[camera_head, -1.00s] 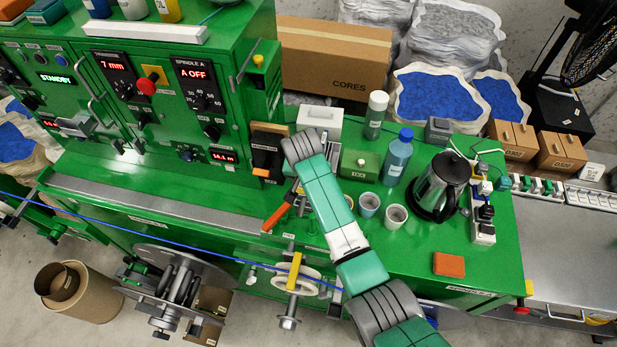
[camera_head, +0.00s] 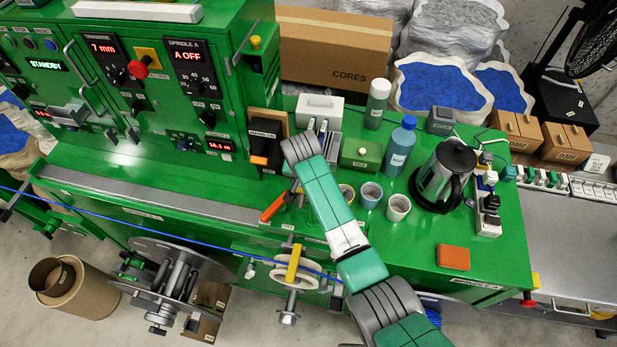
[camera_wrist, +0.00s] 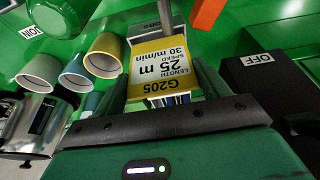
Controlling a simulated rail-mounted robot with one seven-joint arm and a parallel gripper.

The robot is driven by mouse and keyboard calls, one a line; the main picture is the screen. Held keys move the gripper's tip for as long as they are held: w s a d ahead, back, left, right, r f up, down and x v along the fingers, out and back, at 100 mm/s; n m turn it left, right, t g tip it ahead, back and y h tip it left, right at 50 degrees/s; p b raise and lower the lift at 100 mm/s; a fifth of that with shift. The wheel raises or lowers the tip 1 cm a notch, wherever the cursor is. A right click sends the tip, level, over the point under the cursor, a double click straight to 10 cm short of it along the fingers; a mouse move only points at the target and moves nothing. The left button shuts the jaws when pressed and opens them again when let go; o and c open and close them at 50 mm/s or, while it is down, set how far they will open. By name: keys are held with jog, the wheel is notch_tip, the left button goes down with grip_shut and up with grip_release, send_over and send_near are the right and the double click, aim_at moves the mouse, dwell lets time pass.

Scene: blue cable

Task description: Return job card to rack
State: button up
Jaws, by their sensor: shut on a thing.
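The job card (camera_wrist: 163,58), yellow and white and printed "G205", "25 m" and "30 m/min", is between the fingers of my gripper (camera_wrist: 160,88) in the wrist view. My gripper is shut on it. In the head view my wrist (camera_head: 300,147) is over the green bench, beside the machine cabinet, and hides the fingers and card. I cannot clearly identify the rack; a grey slotted holder (camera_head: 331,147) stands beside my wrist.
Cups (camera_head: 370,194), a blue bottle (camera_head: 400,146) and a steel kettle (camera_head: 443,175) stand right of my arm. A black box marked "OFF" (camera_wrist: 262,85) is close at right in the wrist view. The front right bench is mostly clear.

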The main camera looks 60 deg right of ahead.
jog(key=shift+f, duration=0.15)
jog(key=shift+f, duration=0.15)
jog(key=shift+f+b, duration=0.8)
jog(key=shift+f, duration=0.75)
jog(key=shift+f, duration=0.35)
jog(key=o, duration=1)
jog(key=shift+o, duration=0.2)
jog(key=v, duration=0.7)
jog(key=shift+r, duration=0.4)
